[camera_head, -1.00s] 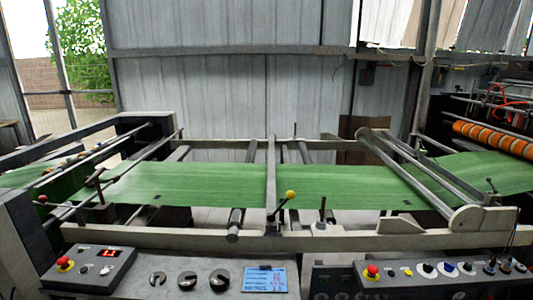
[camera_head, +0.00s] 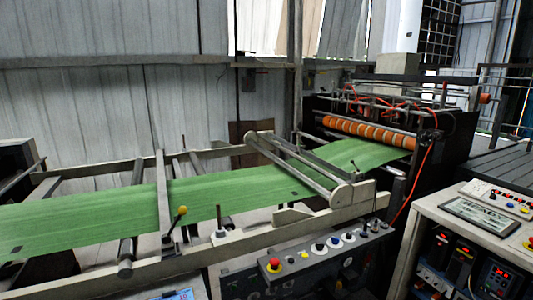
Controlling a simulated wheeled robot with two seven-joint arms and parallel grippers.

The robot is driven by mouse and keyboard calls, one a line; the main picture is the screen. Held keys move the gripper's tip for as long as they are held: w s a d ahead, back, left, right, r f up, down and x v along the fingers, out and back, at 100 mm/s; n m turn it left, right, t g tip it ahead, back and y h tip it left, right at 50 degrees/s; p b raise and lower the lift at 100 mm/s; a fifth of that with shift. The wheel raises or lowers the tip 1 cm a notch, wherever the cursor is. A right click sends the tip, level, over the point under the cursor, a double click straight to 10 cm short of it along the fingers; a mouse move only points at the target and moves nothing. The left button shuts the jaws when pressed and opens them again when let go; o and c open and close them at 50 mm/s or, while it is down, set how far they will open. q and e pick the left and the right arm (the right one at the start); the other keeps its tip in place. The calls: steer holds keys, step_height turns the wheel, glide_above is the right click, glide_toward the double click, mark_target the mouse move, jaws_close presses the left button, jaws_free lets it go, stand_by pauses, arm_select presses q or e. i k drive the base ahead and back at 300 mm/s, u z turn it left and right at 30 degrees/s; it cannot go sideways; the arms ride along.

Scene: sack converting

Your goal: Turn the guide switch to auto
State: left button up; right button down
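A grey control panel (camera_head: 290,266) on the machine's front side carries a row of small knobs and buttons. A red stop button on a yellow base (camera_head: 274,264) sits at its left end. A small yellow button (camera_head: 303,255) and a dark knob (camera_head: 318,248) come after it, then several round switches (camera_head: 348,237) towards the right. The labels are too small to read, so I cannot tell which one is the guide switch or where it points. Neither of my grippers is in view.
A green sack web (camera_head: 100,217) runs across the machine towards orange-banded rollers (camera_head: 365,134). A yellow-knobbed lever (camera_head: 182,211) stands at the front rail. On the right is a console (camera_head: 480,215) with a display (camera_head: 482,213) and red digital readouts (camera_head: 497,276).

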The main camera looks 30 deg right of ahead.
mark_target(335, 241)
steer(key=z, duration=1.2)
steer(key=i, duration=1.3)
steer(key=u, duration=0.5)
